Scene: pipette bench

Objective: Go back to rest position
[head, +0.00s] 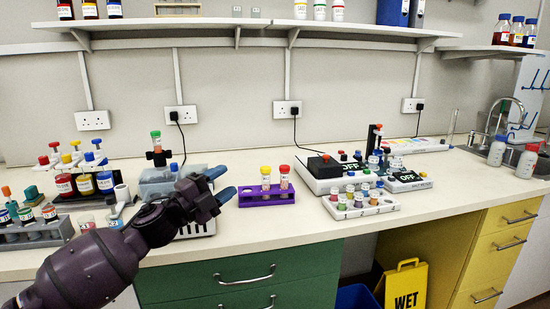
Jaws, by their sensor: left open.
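My left gripper (222,183) reaches in from the left above the front part of the bench, with its two blue-tipped fingers apart and nothing between them. A purple rack (267,195) stands just to the right of the fingertips. The gripper looks apart from the rack. My forearm and hand hide part of the grey-blue device (158,181) behind them. My right gripper is not in view.
Racks and bottles (63,184) crowd the bench's left end. A white vial tray (362,208) and box-shaped instruments (330,171) stand right of centre. A sink (490,158) is at the far right. The counter front (300,228) is clear. A yellow wet-floor sign (406,285) stands below.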

